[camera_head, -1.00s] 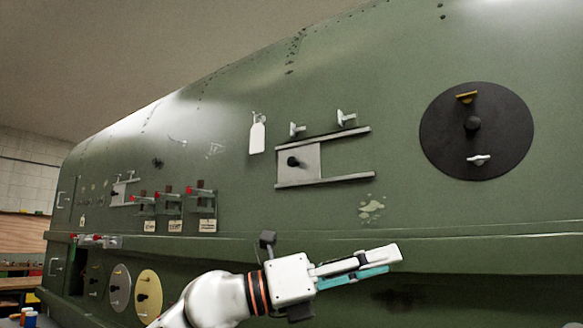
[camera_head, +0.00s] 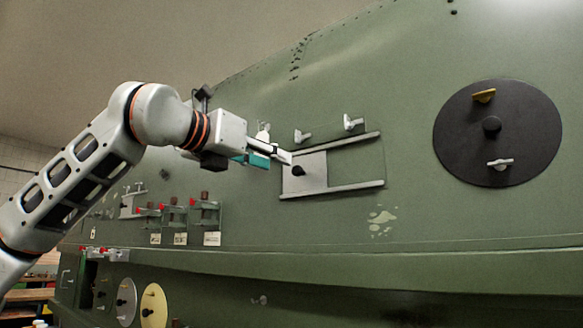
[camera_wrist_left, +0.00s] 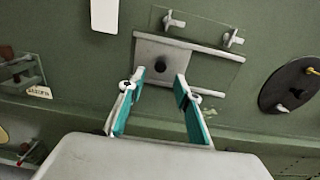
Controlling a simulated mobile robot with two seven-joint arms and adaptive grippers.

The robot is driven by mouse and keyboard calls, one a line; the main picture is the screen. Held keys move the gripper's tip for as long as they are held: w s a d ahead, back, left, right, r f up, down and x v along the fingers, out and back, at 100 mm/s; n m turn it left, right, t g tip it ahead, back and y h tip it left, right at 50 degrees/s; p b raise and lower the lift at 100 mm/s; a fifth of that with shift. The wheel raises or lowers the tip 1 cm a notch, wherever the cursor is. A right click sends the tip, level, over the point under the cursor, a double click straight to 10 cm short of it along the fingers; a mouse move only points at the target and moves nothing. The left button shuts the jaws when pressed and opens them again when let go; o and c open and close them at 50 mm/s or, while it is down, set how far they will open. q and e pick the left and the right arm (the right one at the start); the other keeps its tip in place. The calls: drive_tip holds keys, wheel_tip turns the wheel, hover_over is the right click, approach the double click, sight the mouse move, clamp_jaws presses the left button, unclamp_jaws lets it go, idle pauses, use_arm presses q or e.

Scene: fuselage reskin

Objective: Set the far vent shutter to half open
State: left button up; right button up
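A pale shutter plate (camera_head: 304,174) with a black knob (camera_head: 299,170) sits at the left end of its two rails, leaving the right part of the track bare. My left gripper (camera_head: 287,158) is open and empty just in front of this plate. In the left wrist view the open fingers (camera_wrist_left: 160,76) lie either side of the knob (camera_wrist_left: 161,66); whether they reach around it in depth I cannot tell. A smaller, similar pale plate (camera_head: 128,204) is farther along the hull at the left; its details are too small to tell. My right gripper is not in view.
Two pale latches (camera_head: 353,123) stand above the rails. A round black hatch (camera_head: 497,133) with a central knob is to the right. A ledge (camera_head: 330,258) runs along the hull below.

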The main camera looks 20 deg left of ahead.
sight(296, 169)
use_arm(q)
drive_tip(key=p+x, duration=0.1)
drive_tip(key=x, duration=0.6)
drive_tip(key=shift+f, duration=0.1)
drive_tip(key=shift+s, duration=0.1)
clamp_jaws()
